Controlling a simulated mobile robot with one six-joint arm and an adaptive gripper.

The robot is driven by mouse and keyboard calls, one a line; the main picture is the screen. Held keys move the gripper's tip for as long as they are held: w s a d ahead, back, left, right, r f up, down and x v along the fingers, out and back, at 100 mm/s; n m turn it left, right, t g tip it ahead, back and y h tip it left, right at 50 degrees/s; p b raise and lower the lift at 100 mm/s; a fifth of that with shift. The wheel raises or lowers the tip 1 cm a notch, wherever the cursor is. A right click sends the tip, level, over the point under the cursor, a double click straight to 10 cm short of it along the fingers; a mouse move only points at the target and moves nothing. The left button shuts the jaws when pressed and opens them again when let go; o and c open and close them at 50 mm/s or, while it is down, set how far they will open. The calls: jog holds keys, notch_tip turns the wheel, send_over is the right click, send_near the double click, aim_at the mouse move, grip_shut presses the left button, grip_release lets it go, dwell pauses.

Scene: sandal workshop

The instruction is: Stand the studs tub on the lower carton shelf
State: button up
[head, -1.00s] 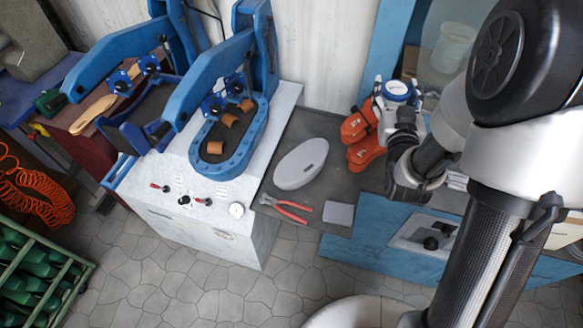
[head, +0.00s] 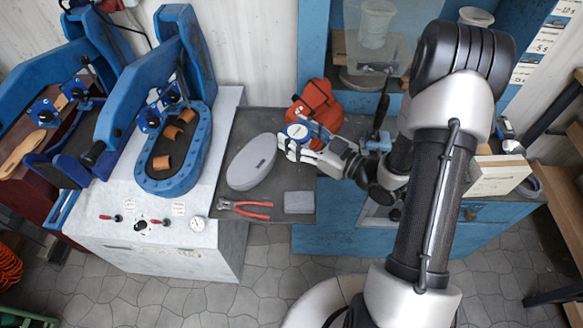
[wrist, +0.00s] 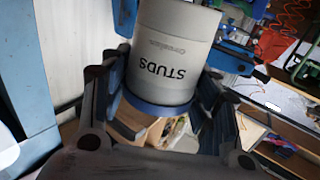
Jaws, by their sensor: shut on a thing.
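The studs tub (wrist: 178,50) is a pale grey cylinder with a dark STUDS label and a blue lid, filling the upper middle of the wrist view. The gripper's dark fingers lie on both sides of the tub in the wrist view (wrist: 165,95). A dark-framed rack with wooden boards (head: 560,200) stands at the right edge of the head view, partly cut off. I cannot tell which board is the lower carton shelf.
A blue press (head: 165,185) stands on a white cabinet at left. A grey oval thing (head: 252,162), red-handled pincers (head: 246,208) and a grey block (head: 298,202) lie on the dark bench top (head: 275,130). A clear hood (head: 370,45) stands behind. Floor at front right is free.

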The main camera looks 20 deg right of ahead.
notch_tip(320, 180, down, 14)
jog(key=b, duration=0.4)
jog(key=shift+r, duration=0.2)
jog(key=shift+f, duration=0.1)
jog(key=o, duration=1.2)
jog(key=shift+f, duration=0.1)
